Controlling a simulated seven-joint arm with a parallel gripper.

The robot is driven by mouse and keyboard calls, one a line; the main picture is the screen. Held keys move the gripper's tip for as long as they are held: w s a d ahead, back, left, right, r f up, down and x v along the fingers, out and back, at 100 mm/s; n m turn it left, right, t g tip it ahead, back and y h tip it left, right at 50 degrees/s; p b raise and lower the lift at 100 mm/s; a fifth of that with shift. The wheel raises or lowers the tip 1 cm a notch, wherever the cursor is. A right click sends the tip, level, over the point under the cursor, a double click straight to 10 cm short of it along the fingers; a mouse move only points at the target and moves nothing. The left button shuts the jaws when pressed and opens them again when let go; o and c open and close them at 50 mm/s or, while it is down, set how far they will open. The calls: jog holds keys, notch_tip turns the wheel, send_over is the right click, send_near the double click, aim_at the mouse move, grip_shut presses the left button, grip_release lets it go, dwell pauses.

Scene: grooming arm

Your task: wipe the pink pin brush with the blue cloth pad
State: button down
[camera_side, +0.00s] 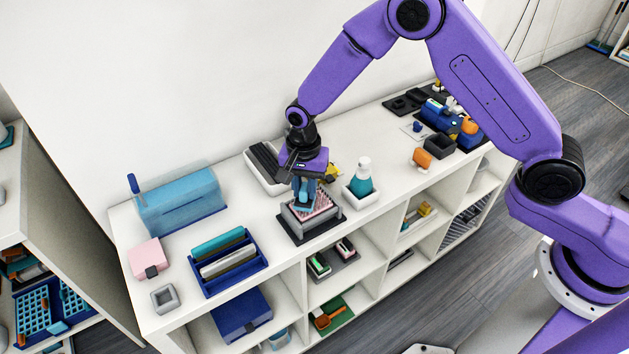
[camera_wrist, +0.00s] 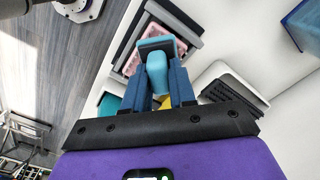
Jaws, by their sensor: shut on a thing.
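The pink pin brush (camera_side: 322,204) lies pins up in a grey holder (camera_side: 300,226) on a dark base, on top of the white shelf unit. Its pink face also shows in the wrist view (camera_wrist: 131,64), partly covered. My gripper (camera_side: 303,188) points down over the brush, shut on the teal-blue handle of the blue cloth pad (camera_side: 304,201). In the wrist view my dark blue fingers (camera_wrist: 160,82) flank the handle of the pad (camera_wrist: 157,67). The pad is over the brush's left part in the side view. I cannot tell whether it touches the pins.
A white tray with a dark ribbed top (camera_side: 265,166) stands just behind the brush. A teal bottle (camera_side: 362,177) in a white holder stands to the right. A blue rack (camera_side: 224,262) and a translucent blue box (camera_side: 180,200) stand left. The shelf's front edge is close.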

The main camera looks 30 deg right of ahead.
jog(key=a, duration=0.2)
jog(key=shift+a, duration=0.3)
notch_tip(320, 180, up, 8)
dwell(0.4)
jog(key=shift+d+r, duration=0.1)
jog(key=shift+r, duration=0.05)
dwell(0.4)
